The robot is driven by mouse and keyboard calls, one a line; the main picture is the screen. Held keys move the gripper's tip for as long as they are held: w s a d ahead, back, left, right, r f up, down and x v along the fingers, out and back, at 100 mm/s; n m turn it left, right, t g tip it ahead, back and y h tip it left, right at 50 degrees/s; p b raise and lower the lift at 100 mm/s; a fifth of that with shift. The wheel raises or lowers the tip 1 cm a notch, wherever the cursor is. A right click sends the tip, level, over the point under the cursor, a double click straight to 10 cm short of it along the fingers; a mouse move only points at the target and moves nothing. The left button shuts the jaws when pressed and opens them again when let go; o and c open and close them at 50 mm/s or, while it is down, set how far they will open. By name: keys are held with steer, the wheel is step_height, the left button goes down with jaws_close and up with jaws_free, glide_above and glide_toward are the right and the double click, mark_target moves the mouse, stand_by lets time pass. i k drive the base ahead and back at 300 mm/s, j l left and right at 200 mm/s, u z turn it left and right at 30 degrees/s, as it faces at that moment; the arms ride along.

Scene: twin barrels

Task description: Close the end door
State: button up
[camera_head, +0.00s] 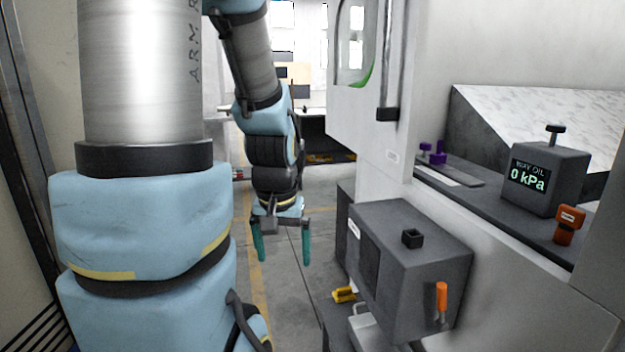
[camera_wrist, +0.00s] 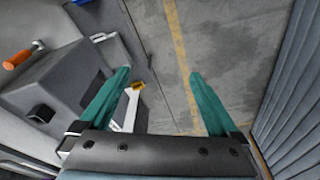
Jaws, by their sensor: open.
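A white door panel (camera_head: 352,110) with a window and a dark vertical handle bar (camera_head: 386,60) stands at the upper middle of the head view, on the white machine. No label marks it as the end door, and I cannot tell how far open it is. My gripper (camera_head: 283,256) hangs fingers down over the floor, left of and below this panel, apart from it. Its two teal fingers are spread with nothing between them. In the wrist view my gripper (camera_wrist: 160,75) is open above bare floor; the door panel cannot be made out there.
A grey box (camera_head: 420,270) with a black knob and orange handle (camera_head: 441,300) juts out right of my gripper; the box (camera_wrist: 65,80) is at left in the wrist view. A gauge box (camera_head: 545,178) reads 0 kPa. Grey floor (camera_head: 285,300) beneath my gripper is clear.

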mark_target(376, 116)
steer(key=i+j+u, duration=0.2)
steer(key=i+u, duration=0.2)
steer(key=i, duration=0.25)
steer(key=i+u, duration=0.25)
steer(key=i, duration=1.8)
steer(key=j, duration=0.1)
